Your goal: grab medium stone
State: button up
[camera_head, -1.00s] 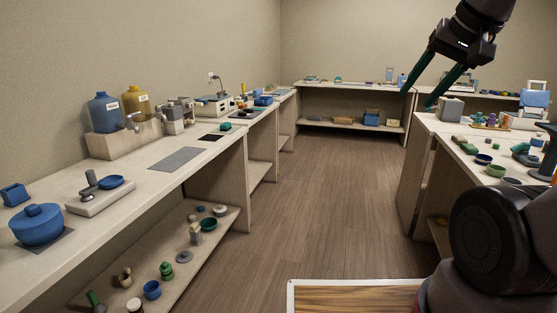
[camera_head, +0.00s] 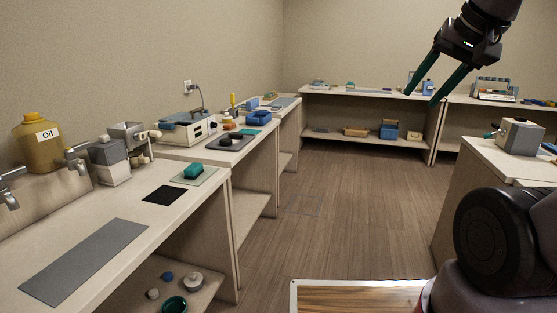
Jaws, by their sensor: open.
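My gripper (camera_head: 420,97) hangs in the upper right, open and empty, its two green fingers apart in the air. I cannot pick out the medium stone with certainty. Small rounded objects lie on a dark slab (camera_head: 238,144) on the left counter, too small to identify. On the shelf under the near left counter are a small grey rounded piece (camera_head: 153,294) and a larger pale one (camera_head: 193,282); I cannot tell whether either is a stone. My gripper is far from all of these.
The left counter holds an oil jug (camera_head: 48,143), a grey mat (camera_head: 85,260), a black mat (camera_head: 162,194) and a white device (camera_head: 188,128). A grey box (camera_head: 520,136) stands on the right counter. The wooden floor (camera_head: 330,220) between the counters is clear.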

aim_at(234, 135)
jog(key=i, duration=2.15)
jog(key=i+l+u, duration=0.1)
jog(key=i+u, duration=0.2)
jog(key=i, duration=0.25)
